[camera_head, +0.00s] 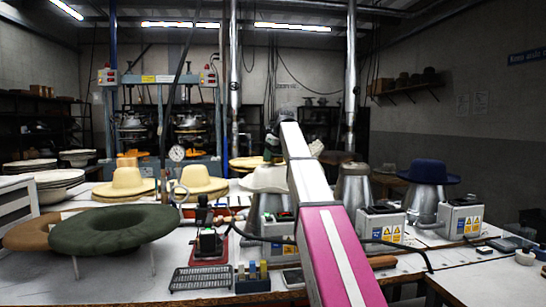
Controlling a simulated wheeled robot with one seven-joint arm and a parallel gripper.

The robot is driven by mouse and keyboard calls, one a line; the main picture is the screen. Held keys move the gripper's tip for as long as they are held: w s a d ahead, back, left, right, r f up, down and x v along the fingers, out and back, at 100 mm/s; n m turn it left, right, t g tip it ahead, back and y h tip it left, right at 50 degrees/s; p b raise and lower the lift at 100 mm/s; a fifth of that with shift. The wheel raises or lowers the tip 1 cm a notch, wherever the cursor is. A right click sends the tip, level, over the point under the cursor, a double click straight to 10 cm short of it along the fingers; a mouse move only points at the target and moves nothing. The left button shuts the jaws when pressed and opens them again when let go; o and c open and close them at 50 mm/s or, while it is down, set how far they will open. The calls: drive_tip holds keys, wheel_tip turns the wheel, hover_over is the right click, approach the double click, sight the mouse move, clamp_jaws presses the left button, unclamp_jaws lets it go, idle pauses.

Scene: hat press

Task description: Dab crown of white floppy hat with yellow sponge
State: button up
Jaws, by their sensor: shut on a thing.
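My pink and white arm reaches from the bottom up and away over the bench. At its far end a small dark green-grey part, which looks like my gripper (272,150), is just above the hat's crown. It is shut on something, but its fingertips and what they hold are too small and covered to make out. I cannot tell whether it touches the crown. I cannot pick out the yellow sponge.
A dark blue hat (429,171) on a metal block stands to the right, beside grey control boxes (465,219). Cream hats (125,182) and a large green ring cushion (114,229) are left. A red-based tool (208,244) and wire rack (201,279) lie in front.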

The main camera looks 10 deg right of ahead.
drive_tip(key=shift+f, duration=0.45)
idle(1.0)
drive_tip(key=shift+r, duration=3.5)
drive_tip(key=shift+f, duration=0.1)
drive_tip(key=shift+f, duration=2.95)
drive_tip(key=shift+f, duration=0.5)
